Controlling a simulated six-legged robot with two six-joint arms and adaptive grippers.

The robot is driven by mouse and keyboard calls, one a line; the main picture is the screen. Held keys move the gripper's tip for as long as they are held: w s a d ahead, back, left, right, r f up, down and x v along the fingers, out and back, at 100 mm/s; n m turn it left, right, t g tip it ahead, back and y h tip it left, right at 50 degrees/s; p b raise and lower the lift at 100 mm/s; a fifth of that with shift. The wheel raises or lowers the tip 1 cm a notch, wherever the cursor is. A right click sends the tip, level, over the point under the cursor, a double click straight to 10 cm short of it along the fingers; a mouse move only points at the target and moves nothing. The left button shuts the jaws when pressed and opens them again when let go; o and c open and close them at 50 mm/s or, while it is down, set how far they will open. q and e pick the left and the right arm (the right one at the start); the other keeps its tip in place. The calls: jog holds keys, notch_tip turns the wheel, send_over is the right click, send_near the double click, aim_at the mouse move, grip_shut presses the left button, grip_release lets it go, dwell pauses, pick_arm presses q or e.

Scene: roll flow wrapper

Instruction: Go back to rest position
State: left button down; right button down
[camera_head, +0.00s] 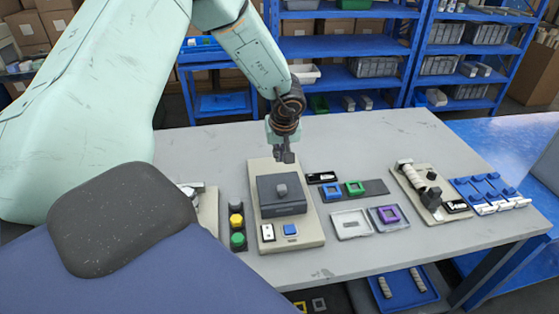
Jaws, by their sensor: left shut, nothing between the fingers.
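My left gripper (287,156) hangs from the mint-green left arm, pointing down. Its fingers are shut with nothing between them. It is above the far end of a beige device (313,232) with a dark grey block and knob (281,192) on it. Whether the fingertips touch anything there cannot be told; they look apart from the knob. My right gripper does not show.
The grey table (415,148) carries a button strip (237,225), blue and green square frames on a dark strip (375,187), two shallow trays, one holding a purple frame (389,213), a roller device (416,185) and a blue rack (490,190). Blue shelves (350,47) stand behind.

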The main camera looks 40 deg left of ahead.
pick_arm(q)
jog(key=shift+v, duration=0.75)
jog(key=shift+w, duration=0.2)
jog(key=shift+s, duration=0.1)
